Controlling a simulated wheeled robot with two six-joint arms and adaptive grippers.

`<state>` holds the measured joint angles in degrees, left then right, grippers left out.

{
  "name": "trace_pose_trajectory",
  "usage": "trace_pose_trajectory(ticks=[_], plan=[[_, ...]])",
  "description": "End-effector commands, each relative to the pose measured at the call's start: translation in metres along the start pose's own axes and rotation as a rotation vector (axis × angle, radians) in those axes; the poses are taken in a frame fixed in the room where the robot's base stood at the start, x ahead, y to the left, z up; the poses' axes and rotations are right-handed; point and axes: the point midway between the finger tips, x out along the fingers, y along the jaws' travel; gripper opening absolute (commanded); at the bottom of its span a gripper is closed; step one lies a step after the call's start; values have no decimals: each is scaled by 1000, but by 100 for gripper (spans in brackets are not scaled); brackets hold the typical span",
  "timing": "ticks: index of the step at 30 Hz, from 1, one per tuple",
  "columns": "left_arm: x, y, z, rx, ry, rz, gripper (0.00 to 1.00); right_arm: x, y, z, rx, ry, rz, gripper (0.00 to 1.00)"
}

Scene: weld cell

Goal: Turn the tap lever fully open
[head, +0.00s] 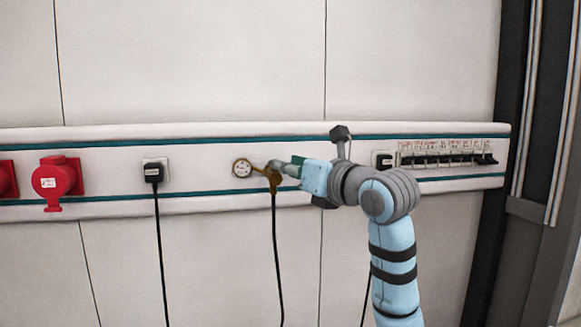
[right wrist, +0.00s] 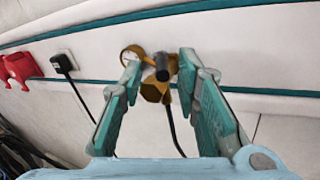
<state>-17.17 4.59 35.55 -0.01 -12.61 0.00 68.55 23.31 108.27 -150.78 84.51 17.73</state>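The brass tap (head: 272,180) is on the white wall rail, just right of a round gauge. In the right wrist view the tap (right wrist: 151,93) shows with a dark, round-ended part (right wrist: 162,70) pointing towards the camera; I cannot tell for sure whether this is the lever. My right gripper (head: 279,168) reaches the tap from the right. In the right wrist view its teal fingers (right wrist: 160,63) stand apart, one on each side of the tap, with gaps visible. The fingers partly hide the tap in the head view. My left gripper is not in view.
The gauge (head: 242,168) sits close left of the tap. A dark hose (head: 278,260) hangs below it. A black plug (head: 153,172) and red sockets (head: 57,181) are further left. A breaker row (head: 447,160) is at the right. The wall above the rail is clear.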

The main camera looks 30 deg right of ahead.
Motion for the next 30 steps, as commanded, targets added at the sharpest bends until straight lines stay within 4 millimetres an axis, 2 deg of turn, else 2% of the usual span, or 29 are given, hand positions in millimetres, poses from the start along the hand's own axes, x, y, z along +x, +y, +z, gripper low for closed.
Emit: trace_pose_trajectory(ticks=[7,10,14,18,21,25,30], plan=[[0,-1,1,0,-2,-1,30,-1,0,0,0,0,0,30],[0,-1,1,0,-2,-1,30,-10,0,0,-1,-1,0,30],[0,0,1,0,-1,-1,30,-39,-1,1,-5,-3,-3,30],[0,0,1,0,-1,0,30,-80,-2,1,-7,-3,-6,30],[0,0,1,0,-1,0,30,-102,-2,0,-6,-2,-5,30],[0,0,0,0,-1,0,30,-118,-1,0,-2,0,-2,30],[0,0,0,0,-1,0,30,-121,0,-1,1,2,1,30]])
